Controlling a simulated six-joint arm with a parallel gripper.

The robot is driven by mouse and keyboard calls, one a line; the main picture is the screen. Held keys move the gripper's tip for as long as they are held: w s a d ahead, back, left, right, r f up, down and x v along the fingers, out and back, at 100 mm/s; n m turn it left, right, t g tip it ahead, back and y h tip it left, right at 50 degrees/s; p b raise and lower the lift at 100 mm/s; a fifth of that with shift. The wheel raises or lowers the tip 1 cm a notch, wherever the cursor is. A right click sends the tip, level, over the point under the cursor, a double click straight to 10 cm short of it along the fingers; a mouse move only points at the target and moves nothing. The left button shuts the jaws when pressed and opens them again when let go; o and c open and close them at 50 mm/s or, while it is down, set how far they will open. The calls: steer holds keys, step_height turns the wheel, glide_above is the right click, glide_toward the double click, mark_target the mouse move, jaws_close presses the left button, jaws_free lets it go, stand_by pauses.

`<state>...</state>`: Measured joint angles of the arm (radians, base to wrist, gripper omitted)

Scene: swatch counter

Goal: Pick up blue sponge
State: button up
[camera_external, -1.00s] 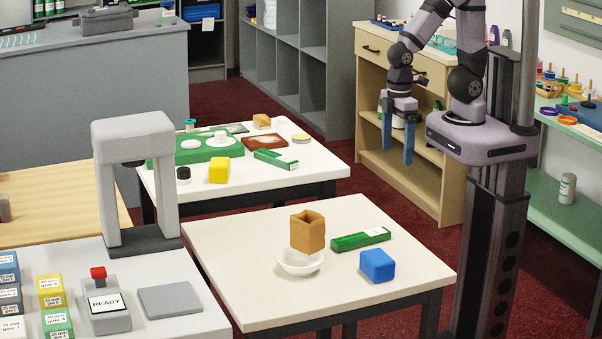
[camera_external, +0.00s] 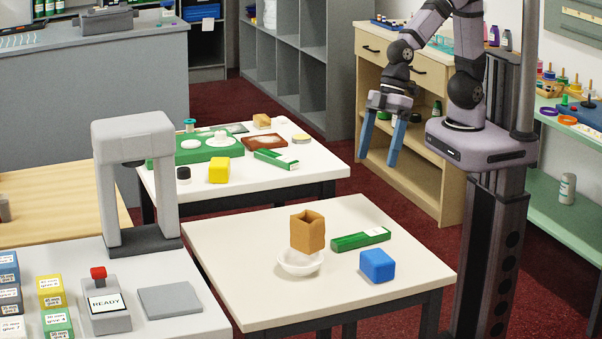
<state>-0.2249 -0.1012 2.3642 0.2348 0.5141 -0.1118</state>
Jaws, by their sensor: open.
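The blue sponge (camera_external: 377,266) is a small rounded block on the white front table (camera_external: 330,302), near its right side. My gripper (camera_external: 379,163) has two blue fingers spread apart, with nothing between them. It hangs above and behind the table, in front of the wooden shelf unit, well clear of the sponge. The sponge is fully visible.
A green and white box (camera_external: 361,239) lies just behind the sponge. A tan open-topped block (camera_external: 307,232) stands in or against a white bowl (camera_external: 300,264) to its left. A second table (camera_external: 235,178) with a yellow block (camera_external: 219,170) is farther back. The table's front right is bare.

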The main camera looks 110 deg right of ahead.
steer(key=w+a+t+y+b, duration=0.1)
steer(key=w+a+t, duration=0.2)
steer(key=w+a, duration=0.35)
steer(key=w+a+t+y+b, duration=0.2)
steer(key=w+a, duration=0.2)
steer(key=a, duration=0.6)
steer(key=r+t+h+b, duration=0.1)
steer(key=t+b, duration=0.2)
steer(key=t, duration=0.2)
glide_above(388, 254)
steer(key=d, duration=0.2)
steer(key=s+a+m+t+h+b, duration=0.2)
steer(key=s+t+h, duration=0.2)
steer(key=s, duration=0.4)
steer(key=f, duration=0.9)
steer(key=w+f, duration=0.1)
steer(key=f, duration=0.4)
steer(key=shift+d+f, duration=0.15)
steer(key=shift+d, duration=0.05)
steer(key=shift+w+p, duration=0.8)
steer(key=shift+w, duration=0.9)
steer(key=shift+w+p, duration=0.5)
steer(key=shift+w, duration=1.55)
steer(key=c, duration=1.1)
